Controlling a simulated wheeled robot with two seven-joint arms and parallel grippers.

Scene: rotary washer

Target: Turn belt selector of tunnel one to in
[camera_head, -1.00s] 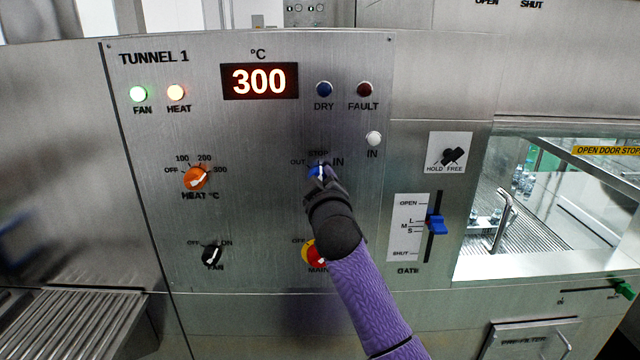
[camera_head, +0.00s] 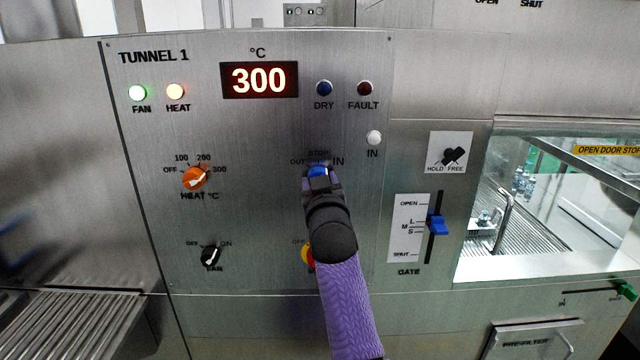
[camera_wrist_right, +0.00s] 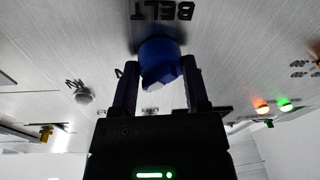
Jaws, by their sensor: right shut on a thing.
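The blue belt selector knob (camera_head: 318,170) sits on the steel Tunnel 1 panel (camera_head: 270,130), below the word STOP, with OUT to its left and IN to its right. My right gripper (camera_head: 321,178) is at the knob from below and hides much of it. In the right wrist view, the gripper's two fingers (camera_wrist_right: 158,90) stand on either side of the blue knob (camera_wrist_right: 160,62), shut on it, with the label BELT beyond. The white IN lamp (camera_head: 373,138) looks unlit. My left gripper is not in view.
The orange heat knob (camera_head: 195,178) and black fan knob (camera_head: 211,256) are to the left. The red and yellow main switch (camera_head: 308,254) is partly hidden behind my right arm. The blue gate slider (camera_head: 437,225) is to the right.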

